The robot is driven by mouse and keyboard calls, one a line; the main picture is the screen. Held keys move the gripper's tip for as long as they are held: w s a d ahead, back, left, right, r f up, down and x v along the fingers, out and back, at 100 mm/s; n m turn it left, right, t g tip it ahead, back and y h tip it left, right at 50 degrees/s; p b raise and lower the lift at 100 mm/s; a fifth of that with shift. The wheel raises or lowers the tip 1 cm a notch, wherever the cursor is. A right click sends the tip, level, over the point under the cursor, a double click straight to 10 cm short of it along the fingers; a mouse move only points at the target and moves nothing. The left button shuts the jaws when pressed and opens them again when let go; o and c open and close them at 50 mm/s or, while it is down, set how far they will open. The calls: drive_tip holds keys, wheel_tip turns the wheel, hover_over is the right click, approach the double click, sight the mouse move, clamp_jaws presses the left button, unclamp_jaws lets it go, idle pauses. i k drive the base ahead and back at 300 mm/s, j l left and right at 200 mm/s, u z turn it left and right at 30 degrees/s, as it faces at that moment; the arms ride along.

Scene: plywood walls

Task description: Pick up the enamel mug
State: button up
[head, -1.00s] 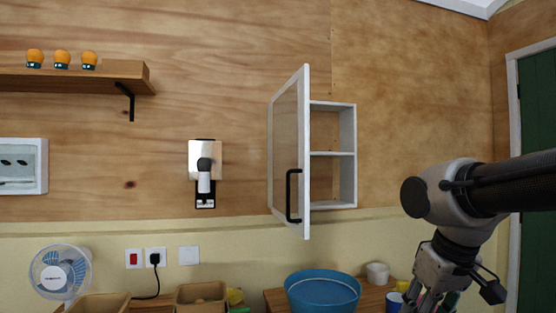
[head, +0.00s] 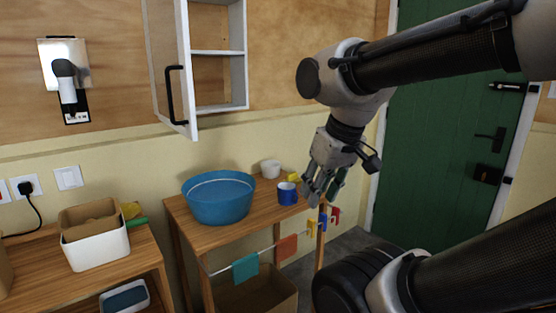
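A blue mug (head: 287,195) with a pale inside stands upright near the right end of a wooden table, and it looks like the enamel mug. A plain white cup (head: 270,169) stands behind it, nearer the wall. My gripper (head: 322,196) points down just to the right of the blue mug in the picture. Its fingers are apart with nothing seen between them. How far it is from the mug in depth is hard to tell.
A large blue basin (head: 219,204) fills the table (head: 262,216) left of the mug. A yellow item (head: 292,177) lies behind the mug. Cloths hang on a rail (head: 265,249) along the table front. An open cabinet door (head: 168,70) juts out above. A green door (head: 450,130) is at right.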

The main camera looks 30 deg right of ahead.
sight(287, 193)
drive_tip(key=z, duration=0.75)
